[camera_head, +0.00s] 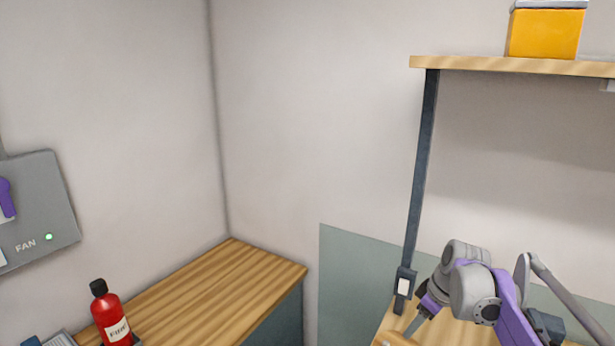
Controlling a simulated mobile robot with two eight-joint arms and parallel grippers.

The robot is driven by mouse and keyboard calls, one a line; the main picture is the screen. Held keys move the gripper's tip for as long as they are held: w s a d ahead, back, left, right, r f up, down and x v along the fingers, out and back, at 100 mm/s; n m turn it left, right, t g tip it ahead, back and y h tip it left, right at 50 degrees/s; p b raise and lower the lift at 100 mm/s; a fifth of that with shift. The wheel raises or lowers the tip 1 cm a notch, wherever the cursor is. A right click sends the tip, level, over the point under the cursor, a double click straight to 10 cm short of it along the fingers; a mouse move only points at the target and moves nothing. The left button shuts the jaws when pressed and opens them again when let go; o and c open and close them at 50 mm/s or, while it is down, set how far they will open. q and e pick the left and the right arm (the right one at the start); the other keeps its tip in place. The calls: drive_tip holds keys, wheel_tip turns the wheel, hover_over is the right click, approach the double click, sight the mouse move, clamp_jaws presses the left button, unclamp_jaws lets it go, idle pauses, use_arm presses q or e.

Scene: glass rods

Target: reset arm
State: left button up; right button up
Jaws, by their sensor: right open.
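My right arm, grey and purple, comes in at the lower right. Its gripper (417,322) points down and to the left, low over the wooden bench (465,334) on the right. The gripper is open, and I see nothing held in it. Its fingertips are small and partly cut off near the bottom edge. My left gripper is out of view. No glass rods can be made out.
A shelf (470,64) bearing a yellow box (545,33) stands above the right bench on a dark post (421,170). A red bottle (110,314) stands on the left counter (215,285). A grey fan panel (42,205) hangs on the left wall.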

drive_tip(key=s+a+f+m+t, duration=0.1)
drive_tip(key=s+a+f+m, duration=0.1)
drive_tip(key=s, duration=0.7)
drive_tip(key=s+a+f+m+t+h, duration=0.1)
drive_tip(key=s+a+f+m, duration=0.2)
drive_tip(key=s, duration=0.6)
drive_tip(key=s+a+f+m+t+h, duration=0.1)
drive_tip(key=s+a+f+m, duration=0.1)
drive_tip(key=s+f, duration=0.4)
drive_tip(key=s+m, duration=0.1)
drive_tip(key=s, duration=0.2)
drive_tip(key=shift+a, duration=0.2)
